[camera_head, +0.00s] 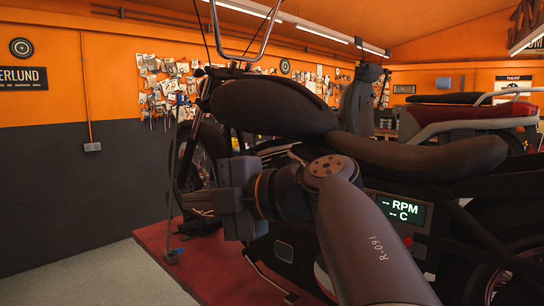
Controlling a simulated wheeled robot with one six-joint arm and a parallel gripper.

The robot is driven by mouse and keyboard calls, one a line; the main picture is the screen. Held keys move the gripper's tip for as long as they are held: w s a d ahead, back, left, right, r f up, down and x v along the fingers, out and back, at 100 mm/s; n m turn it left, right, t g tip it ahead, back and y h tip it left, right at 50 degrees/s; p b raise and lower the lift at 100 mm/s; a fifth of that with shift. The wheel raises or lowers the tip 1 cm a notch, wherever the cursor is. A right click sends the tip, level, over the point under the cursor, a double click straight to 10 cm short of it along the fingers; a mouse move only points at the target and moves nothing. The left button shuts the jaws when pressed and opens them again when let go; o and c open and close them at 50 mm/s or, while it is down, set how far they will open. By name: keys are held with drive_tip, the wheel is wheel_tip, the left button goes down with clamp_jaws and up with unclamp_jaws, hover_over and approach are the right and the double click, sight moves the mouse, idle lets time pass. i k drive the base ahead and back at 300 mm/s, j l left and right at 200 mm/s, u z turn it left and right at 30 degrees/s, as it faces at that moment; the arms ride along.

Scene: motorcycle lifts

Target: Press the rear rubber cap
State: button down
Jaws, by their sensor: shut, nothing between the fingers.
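A dark motorcycle with a black tank (275,106) and a long brown-black seat (415,155) stands on a red lift platform (150,237). I cannot make out a rear rubber cap in this view; my arm hides much of the motorcycle's near side. My gripper (200,203) is shut and empty, held in front of the lower front part of the motorcycle and pointing left. Its fingers are dark and hard to separate from the machine behind. I cannot tell whether it touches anything.
A second motorcycle with a red and white tail (470,118) stands behind. A thin upright post (172,180) rises at the platform's left. Grey floor (70,285) at left is clear.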

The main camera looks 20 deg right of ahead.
sight(289, 161)
drive_tip(key=i+j+z, duration=0.2)
drive_tip(key=z, duration=0.25)
drive_tip(key=i+j+z, duration=0.25)
drive_tip(key=z, duration=0.25)
drive_tip(key=i+j+z, duration=0.1)
drive_tip(key=j+z, duration=0.35)
drive_tip(key=i+j+z, duration=0.1)
drive_tip(key=j+z, duration=0.65)
